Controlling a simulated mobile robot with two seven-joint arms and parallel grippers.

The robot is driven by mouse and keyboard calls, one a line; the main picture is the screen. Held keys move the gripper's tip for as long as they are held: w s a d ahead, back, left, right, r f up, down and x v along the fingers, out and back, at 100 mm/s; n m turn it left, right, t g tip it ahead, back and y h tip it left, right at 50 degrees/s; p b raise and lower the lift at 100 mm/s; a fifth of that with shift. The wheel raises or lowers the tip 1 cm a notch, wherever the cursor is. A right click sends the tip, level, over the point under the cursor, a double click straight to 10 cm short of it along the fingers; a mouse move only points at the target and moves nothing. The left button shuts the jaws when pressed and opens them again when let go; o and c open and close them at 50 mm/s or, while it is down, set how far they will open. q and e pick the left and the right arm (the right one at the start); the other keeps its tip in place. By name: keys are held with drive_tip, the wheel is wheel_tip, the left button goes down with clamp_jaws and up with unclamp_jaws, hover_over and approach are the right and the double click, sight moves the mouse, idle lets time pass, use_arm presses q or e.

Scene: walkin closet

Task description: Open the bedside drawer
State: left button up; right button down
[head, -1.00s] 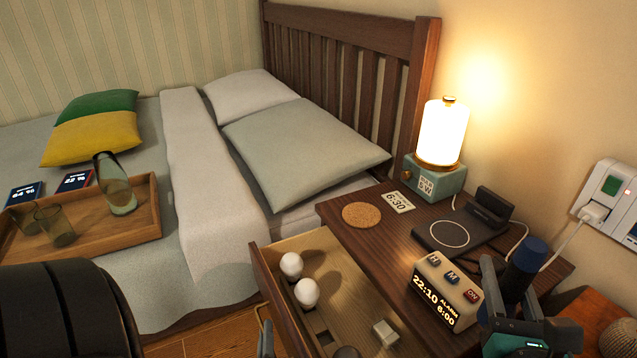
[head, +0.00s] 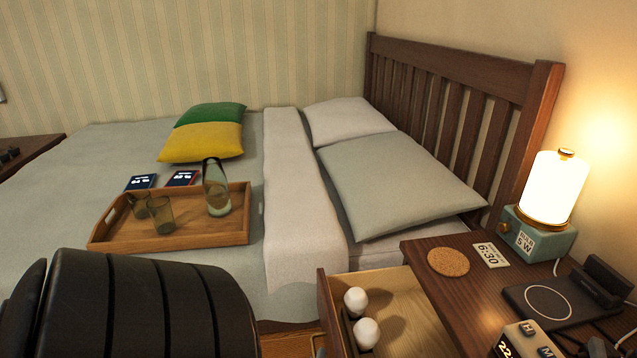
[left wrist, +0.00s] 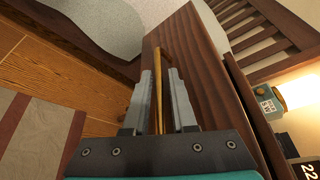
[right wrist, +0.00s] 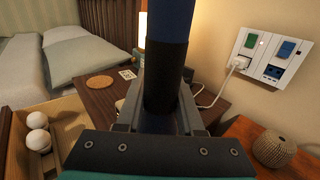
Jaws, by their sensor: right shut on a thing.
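The bedside drawer is pulled out, its wooden inside (head: 400,300) showing in the head view with two white bulbs (head: 356,300) in it. In the left wrist view, the drawer's dark wooden front (left wrist: 205,65) bears a brass bar handle (left wrist: 158,60). My left gripper (left wrist: 161,75) has a finger on each side of this handle; whether they press on it is unclear. My right gripper (right wrist: 158,100) is shut on a dark blue cylinder (right wrist: 168,45), held upright near the nightstand.
The nightstand top (head: 440,240) carries a cork coaster (head: 448,262), a lit lamp (head: 553,190), a charging pad (head: 548,302) and an alarm clock (head: 525,342). A tray (head: 180,238) with glassware lies on the bed. A wall socket (right wrist: 270,58) is at the right.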

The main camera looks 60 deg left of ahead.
use_arm(q)
drive_tip(key=shift+d, duration=0.1)
use_arm(e)
drive_tip(key=shift+r, duration=0.1)
